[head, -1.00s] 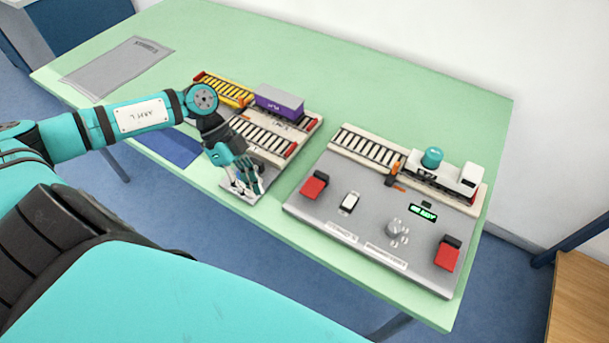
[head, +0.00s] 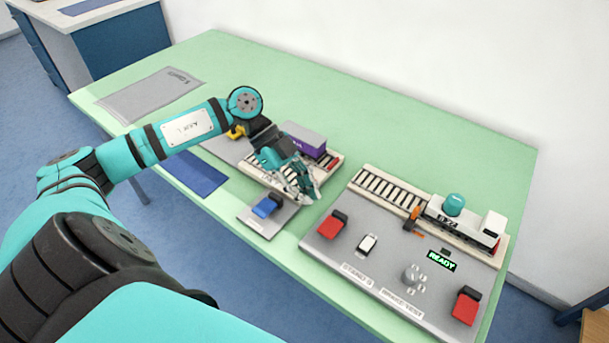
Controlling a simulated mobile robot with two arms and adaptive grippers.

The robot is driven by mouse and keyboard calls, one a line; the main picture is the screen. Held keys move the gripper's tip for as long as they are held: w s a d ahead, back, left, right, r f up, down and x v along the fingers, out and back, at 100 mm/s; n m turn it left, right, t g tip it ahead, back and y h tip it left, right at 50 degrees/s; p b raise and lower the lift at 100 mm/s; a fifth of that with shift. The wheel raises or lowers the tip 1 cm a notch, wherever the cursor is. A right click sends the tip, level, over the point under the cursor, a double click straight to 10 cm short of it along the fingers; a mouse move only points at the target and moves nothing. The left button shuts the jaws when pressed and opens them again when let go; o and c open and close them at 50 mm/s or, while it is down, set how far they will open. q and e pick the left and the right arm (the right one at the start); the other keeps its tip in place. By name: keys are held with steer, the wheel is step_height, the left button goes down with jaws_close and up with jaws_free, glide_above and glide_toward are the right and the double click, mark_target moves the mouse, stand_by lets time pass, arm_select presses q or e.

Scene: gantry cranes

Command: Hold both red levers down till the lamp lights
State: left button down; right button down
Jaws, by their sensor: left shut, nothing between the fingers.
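Two red levers stand on a grey control panel (head: 375,280). The left red lever (head: 331,225) is at the panel's left end and the right red lever (head: 465,306) is at its right end. Both look raised, with nothing touching them. A small lit green display (head: 441,260) on the panel reads READY. A separate lamp cannot be made out for certain. My left gripper (head: 308,194) is shut and empty. It hangs over the track section left of the panel, up and to the left of the left red lever, apart from it. My right gripper is not in view.
A white toy locomotive (head: 467,225) with a teal dome stands on track behind the panel. A purple-and-grey wagon (head: 304,139) stands behind my left gripper. A blue lever (head: 267,206) sits on a small grey plate. The green table (head: 420,130) is clear behind.

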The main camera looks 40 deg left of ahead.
arm_select(q)
glide_above(321, 242)
step_height(321, 242, down, 4)
step_height(321, 242, down, 4)
steer(key=shift+d+r, duration=0.1)
steer(key=shift+r, duration=0.05)
steer(key=shift+f, duration=0.55)
